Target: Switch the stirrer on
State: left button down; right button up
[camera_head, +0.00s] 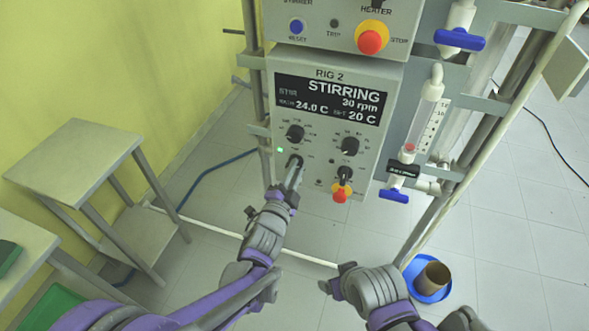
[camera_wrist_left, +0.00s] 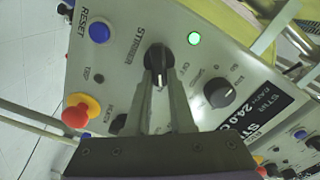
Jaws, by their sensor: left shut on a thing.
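The RIG 2 control box (camera_head: 325,150) has a display (camera_head: 331,97) reading "STIRRING" and "30 rpm". The black stirrer knob (camera_wrist_left: 158,57) is at the lower left of its panel, beside the word STIRRER. A green lamp (camera_wrist_left: 194,39) next to it is lit and also shows in the head view (camera_head: 281,150). My left gripper (camera_head: 293,170) is shut on the stirrer knob; its fingers close on it in the wrist view (camera_wrist_left: 158,88) and partly hide it. My right gripper (camera_head: 335,284) is low in front of the rig, away from the panel; its jaws are unclear.
Other knobs (camera_head: 350,146) and a red-yellow stop button (camera_head: 341,191) sit close by on the panel. A glass flow tube (camera_head: 425,115) with blue valves is to the right. A blue tray (camera_head: 442,290) with a brown pot is on the floor. A small table (camera_head: 75,160) stands left.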

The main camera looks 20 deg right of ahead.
pick_arm(q)
jog(key=shift+m, duration=0.4)
jog(key=c, duration=0.8)
grip_release()
jog(key=shift+s, duration=0.1)
jog(key=v, duration=1)
jog(key=shift+s+a+b, duration=0.25)
jog(key=shift+b, duration=0.15)
